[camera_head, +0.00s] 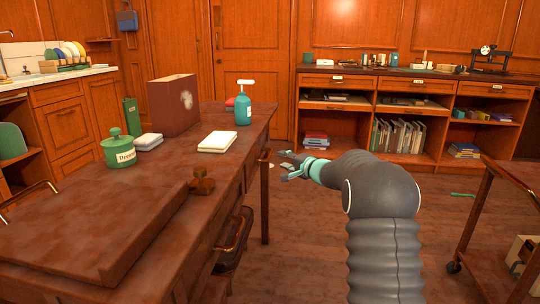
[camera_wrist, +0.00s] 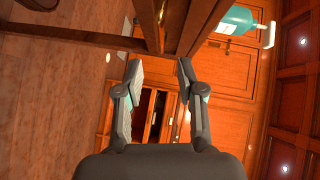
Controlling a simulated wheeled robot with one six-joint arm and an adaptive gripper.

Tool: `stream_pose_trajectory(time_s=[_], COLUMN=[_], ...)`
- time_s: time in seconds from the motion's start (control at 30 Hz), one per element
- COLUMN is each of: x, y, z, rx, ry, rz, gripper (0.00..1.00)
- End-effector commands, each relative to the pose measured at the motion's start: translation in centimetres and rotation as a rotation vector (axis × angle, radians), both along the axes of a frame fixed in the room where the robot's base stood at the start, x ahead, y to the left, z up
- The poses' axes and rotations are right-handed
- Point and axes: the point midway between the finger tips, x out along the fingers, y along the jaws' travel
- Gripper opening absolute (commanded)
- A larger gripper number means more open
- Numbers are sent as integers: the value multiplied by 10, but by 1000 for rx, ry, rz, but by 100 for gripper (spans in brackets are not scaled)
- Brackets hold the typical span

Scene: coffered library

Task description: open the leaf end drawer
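The long wooden table (camera_head: 140,218) stands at the left, with drawer fronts along its right side. The drawer front nearest its far end (camera_head: 253,160) looks closed, and I cannot tell for certain that it is the leaf end drawer. A thin brass pull (camera_wrist: 161,14) shows ahead between the fingertips, on the table's side, and is not touched.
A wheeled cart (camera_head: 504,168) is at the right. Shelves line the back wall. Floor between table and cart looks mostly clear.

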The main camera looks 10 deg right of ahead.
Motion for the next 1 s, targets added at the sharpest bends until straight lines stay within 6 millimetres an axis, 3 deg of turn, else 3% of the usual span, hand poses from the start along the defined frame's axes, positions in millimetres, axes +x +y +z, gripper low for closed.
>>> stream_pose_trajectory(time_s=[0.3, 0.5, 1.0], x=[53, 76, 87], y=[27, 39, 44], z=[-8, -12, -14], rx=[0, -1, 0], ry=[1, 1, 0], rz=[2, 2, 0], gripper=[38, 38, 38])
